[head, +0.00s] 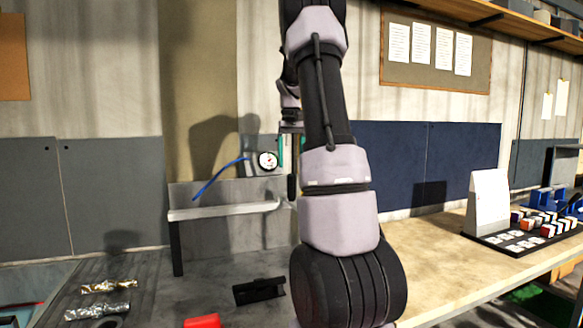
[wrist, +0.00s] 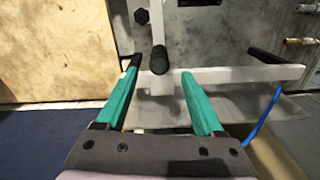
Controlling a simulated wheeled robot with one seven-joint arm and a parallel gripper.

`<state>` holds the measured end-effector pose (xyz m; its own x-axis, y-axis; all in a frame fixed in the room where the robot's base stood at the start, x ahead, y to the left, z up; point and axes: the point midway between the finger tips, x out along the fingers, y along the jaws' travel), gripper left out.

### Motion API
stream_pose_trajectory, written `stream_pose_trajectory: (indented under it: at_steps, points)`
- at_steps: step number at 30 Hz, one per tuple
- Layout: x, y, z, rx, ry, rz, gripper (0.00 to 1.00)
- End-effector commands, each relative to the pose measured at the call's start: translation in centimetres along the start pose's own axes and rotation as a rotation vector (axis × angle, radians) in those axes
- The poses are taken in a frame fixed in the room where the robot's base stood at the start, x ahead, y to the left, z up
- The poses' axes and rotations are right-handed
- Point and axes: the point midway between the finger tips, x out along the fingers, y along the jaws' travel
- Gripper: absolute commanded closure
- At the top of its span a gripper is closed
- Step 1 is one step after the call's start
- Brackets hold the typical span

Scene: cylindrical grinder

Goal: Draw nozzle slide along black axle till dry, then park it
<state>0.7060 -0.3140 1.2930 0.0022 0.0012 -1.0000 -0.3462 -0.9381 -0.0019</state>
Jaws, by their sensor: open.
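My gripper (wrist: 161,70) is open, its two teal fingers well apart. A round-ended black bar (wrist: 158,60) shows between the fingertips in the wrist view; I cannot tell whether it touches them, or whether it is the axle or a handle on the slide. It lies over the end of a pale rail (wrist: 235,76). In the head view my gripper (head: 291,152) is at the right end of this rail (head: 225,210), partly hidden by my arm. A blue hose (head: 220,178) hangs over the rail near a round gauge (head: 267,160). I cannot make out the nozzle clearly.
A black block (head: 259,291) and a red block (head: 202,321) lie on the grey bench below the rail. Foil-like pieces (head: 98,311) lie at the left. A white stand (head: 489,203) and a tray of small blocks (head: 525,238) stand at the right. The middle right bench is clear.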

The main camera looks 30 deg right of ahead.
Motion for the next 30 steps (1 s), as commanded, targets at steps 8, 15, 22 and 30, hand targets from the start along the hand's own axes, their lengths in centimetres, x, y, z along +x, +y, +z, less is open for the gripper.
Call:
stream_pose_trajectory:
  at_steps: [8, 15, 22, 30]
  points:
    - [-0.1, 0.0, -0.1, -0.025, 0.000, 0.000, 0.31]
    - [-0.6, 0.0, -0.4, -0.288, -0.002, 0.002, 0.31]
    - [1.8, 0.0, -0.3, -0.317, -0.006, 0.002, 0.31]
    - [6.9, 0.0, -0.3, -0.315, -0.006, 0.002, 0.31]
